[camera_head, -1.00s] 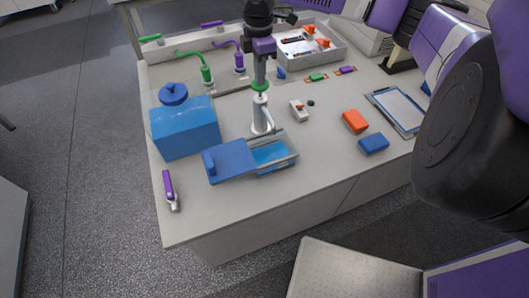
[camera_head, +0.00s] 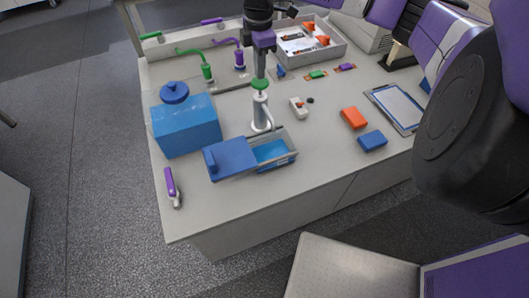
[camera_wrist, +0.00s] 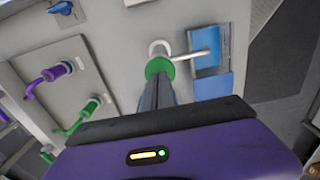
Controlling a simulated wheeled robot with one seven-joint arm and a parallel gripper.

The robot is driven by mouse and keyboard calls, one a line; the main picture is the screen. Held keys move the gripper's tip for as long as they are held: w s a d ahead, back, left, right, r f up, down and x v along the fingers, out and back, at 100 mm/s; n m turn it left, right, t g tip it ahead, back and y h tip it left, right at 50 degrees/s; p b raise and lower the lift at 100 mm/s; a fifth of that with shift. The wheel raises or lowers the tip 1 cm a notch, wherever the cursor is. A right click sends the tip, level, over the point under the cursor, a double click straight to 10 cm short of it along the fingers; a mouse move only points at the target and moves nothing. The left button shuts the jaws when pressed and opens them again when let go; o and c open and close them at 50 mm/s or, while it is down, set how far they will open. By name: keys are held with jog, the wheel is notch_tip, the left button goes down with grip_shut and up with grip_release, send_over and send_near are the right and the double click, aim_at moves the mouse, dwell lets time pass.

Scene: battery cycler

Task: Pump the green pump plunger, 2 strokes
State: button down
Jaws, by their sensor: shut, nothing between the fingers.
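The pump body is mostly hidden there.
A blue box (camera_head: 187,137) and a blue-lidded tray (camera_head: 232,160) stand close to the pump. Green and purple taps (camera_head: 207,72) are behind left. A grey bin (camera_head: 335,51) is behind right. Orange (camera_head: 353,117) and blue blocks (camera_head: 372,141) lie right.

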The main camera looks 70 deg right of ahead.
aim_at(260, 81)
jog(key=shift+f+b, duration=0.9)
jog(key=shift+f, duration=1.3)
jog(key=shift+r, duration=0.25)
jog(key=shift+r+p, duration=2.05)
notch_tip(260, 81, up, 6)
jog(key=p, duration=0.5)
jog(key=shift+w, duration=0.1)
